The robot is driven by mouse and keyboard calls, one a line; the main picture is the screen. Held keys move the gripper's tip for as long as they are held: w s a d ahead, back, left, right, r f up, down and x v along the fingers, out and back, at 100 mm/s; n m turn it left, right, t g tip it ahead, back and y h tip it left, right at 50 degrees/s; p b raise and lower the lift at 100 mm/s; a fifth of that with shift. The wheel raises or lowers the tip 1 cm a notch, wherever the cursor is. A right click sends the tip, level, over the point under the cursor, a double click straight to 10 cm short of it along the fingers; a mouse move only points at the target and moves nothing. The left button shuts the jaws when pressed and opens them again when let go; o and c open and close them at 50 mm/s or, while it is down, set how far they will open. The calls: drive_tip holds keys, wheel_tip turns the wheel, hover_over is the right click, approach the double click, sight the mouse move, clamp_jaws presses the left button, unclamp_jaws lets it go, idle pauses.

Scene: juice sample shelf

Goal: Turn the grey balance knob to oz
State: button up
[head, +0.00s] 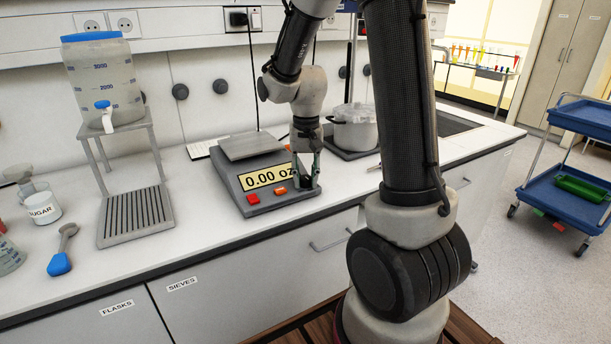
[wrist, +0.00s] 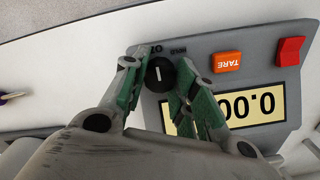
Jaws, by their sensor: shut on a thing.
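The balance (head: 240,185) stands on the bench with its display (head: 268,178) reading 0.00 oz. The knob (wrist: 158,75) is on the balance panel in the wrist view. It looks dark grey to black and has a short white pointer mark aimed toward the small labels (wrist: 156,49) above it; these are too small to read surely. My gripper (head: 306,172) is at the front right of the balance. In the wrist view my gripper (wrist: 157,88) has its green-padded fingers on both sides of the knob, shut on it. In the head view my fingers hide the knob.
The orange TARE button (wrist: 227,62) and a red button (wrist: 290,51) sit beside the knob on the panel. A pot (head: 354,130) stands behind to the right. A dispenser on a stand (head: 104,95) is to the left. The bench front edge is close.

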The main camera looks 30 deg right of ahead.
sight(306, 177)
drive_tip(key=o, duration=1.1)
drive_tip(key=shift+c, duration=0.2)
wheel_tip(306, 177, up, 12)
